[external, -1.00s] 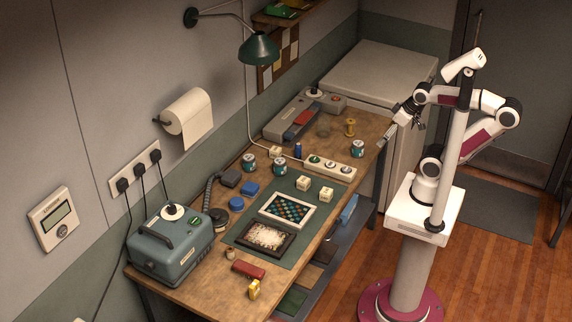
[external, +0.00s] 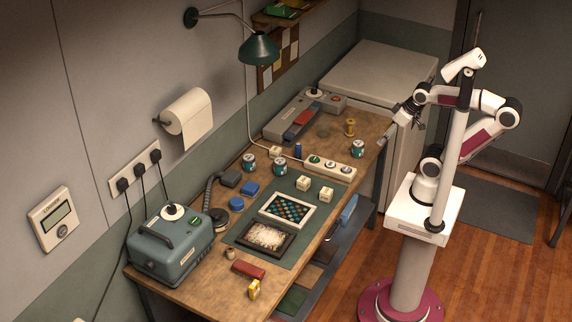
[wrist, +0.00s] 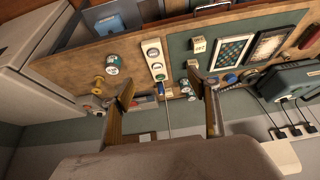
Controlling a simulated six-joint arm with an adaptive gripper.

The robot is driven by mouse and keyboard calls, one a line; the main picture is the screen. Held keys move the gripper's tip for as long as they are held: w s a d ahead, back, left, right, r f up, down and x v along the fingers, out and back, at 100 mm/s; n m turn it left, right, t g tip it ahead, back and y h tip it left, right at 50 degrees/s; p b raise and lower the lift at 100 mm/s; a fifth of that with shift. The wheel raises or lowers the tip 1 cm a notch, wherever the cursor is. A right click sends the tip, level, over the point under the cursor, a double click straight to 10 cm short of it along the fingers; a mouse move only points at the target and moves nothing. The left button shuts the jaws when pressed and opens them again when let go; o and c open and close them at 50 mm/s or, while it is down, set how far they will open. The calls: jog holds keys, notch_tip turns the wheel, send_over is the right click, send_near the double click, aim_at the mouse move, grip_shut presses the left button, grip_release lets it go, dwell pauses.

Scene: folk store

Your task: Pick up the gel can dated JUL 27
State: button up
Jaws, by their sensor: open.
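Three similar teal and white cans stand on the workbench. In the external view, one can (external: 249,162) is at the back left, a second can (external: 280,165) is beside it, and a third can (external: 358,148) is near the right front edge. The third can (wrist: 112,69) also shows left of the power strip in the wrist view; the other two are small and partly crowded near the right finger. No date is readable on any can. My gripper (external: 397,138) is open and empty, to the right of the bench; in the wrist view its fingers (wrist: 163,88) are spread wide.
A power strip (external: 330,167), a blue spool (external: 298,150), a yellow spool (external: 350,128) and pale cubes (external: 303,183) stand among the cans. A green lamp (external: 259,48) hangs above the bench. A green mat (external: 245,232) carries two framed pieces.

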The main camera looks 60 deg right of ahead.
jog(key=shift+w, duration=0.15)
jog(key=w+a+f+t, duration=0.2)
jog(key=w+f, duration=0.1)
jog(key=w, duration=1)
jog(key=w+a+f+t, duration=0.1)
jog(key=w+f+t, duration=0.15)
jog(key=w, duration=0.95)
jog(key=w+a+f+n+t+y, duration=0.1)
jog(key=w+a+f, duration=0.2)
jog(key=w+f, duration=0.5)
jog(key=t, duration=0.2)
send_near(280, 167)
jog(key=shift+n+y, duration=0.3)
jog(key=w+d, duration=0.3)
jog(key=shift+f, duration=0.4)
jog(key=shift+w+a+f, duration=0.1)
jog(key=shift+a+f, duration=0.1)
jog(key=shift+f, duration=0.65)
jog(key=shift+w, duration=0.1)
jog(key=shift+x, duration=1.2)
